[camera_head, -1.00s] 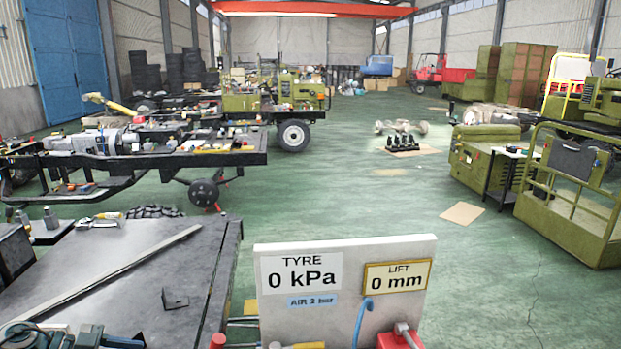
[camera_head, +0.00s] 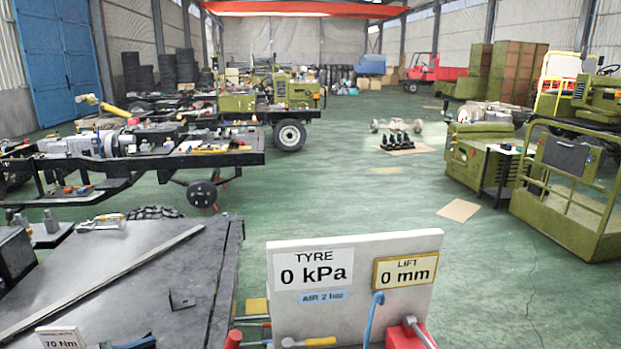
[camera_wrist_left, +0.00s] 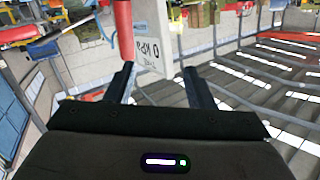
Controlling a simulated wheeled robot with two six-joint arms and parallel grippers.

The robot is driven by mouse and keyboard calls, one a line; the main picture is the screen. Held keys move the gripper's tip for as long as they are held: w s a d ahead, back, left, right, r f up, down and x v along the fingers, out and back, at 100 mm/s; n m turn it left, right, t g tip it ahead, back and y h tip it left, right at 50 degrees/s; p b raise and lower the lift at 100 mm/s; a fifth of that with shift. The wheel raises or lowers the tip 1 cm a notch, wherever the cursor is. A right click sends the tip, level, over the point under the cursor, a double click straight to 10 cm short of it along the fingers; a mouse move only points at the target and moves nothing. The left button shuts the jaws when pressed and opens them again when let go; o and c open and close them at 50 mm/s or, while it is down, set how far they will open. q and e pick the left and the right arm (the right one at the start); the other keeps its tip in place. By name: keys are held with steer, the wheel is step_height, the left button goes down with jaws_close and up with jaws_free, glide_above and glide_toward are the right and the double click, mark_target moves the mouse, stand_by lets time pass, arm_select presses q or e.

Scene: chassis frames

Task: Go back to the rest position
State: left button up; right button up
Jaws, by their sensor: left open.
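My left gripper (camera_wrist_left: 160,82) shows in the left wrist view with its two dark fingers apart. Nothing is between the fingertips that I can make out. The wrist view is turned over, with the roof beams at the right and the "0 kPa" board (camera_wrist_left: 150,35) beyond the fingers. In the head view neither gripper shows. The white board (camera_head: 352,250) with the "TYRE 0 kPa" and "LIFT 0 mm" signs stands at bottom centre.
A dark workbench (camera_head: 120,270) with a long metal bar (camera_head: 100,283) and a small bracket (camera_head: 182,300) fills the lower left. A chassis frame (camera_head: 215,158) stands behind it. Green floor (camera_head: 350,200) is clear in the middle. A green cab frame (camera_head: 575,190) stands at right.

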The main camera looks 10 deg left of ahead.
arm_select(q)
steer(key=s+d+f+n+g+y, duration=0.1)
steer(key=s+d+f+n+y, duration=0.3)
steer(key=s+f+n+y, duration=0.85)
steer(key=s+d+f+m+g, duration=0.2)
steer(key=s+d+g, duration=0.55)
steer(key=s, duration=0.45)
step_height(320, 180, down, 31)
steer(key=a+g+b, duration=0.1)
steer(key=a, duration=0.1)
steer(key=s+a+f+g+b, duration=0.1)
steer(key=s+f, duration=1.7)
steer(key=f, duration=0.3)
steer(key=shift+s+a+h+b, duration=0.25)
steer(key=shift+h+b, duration=0.05)
steer(key=shift+h, duration=0.05)
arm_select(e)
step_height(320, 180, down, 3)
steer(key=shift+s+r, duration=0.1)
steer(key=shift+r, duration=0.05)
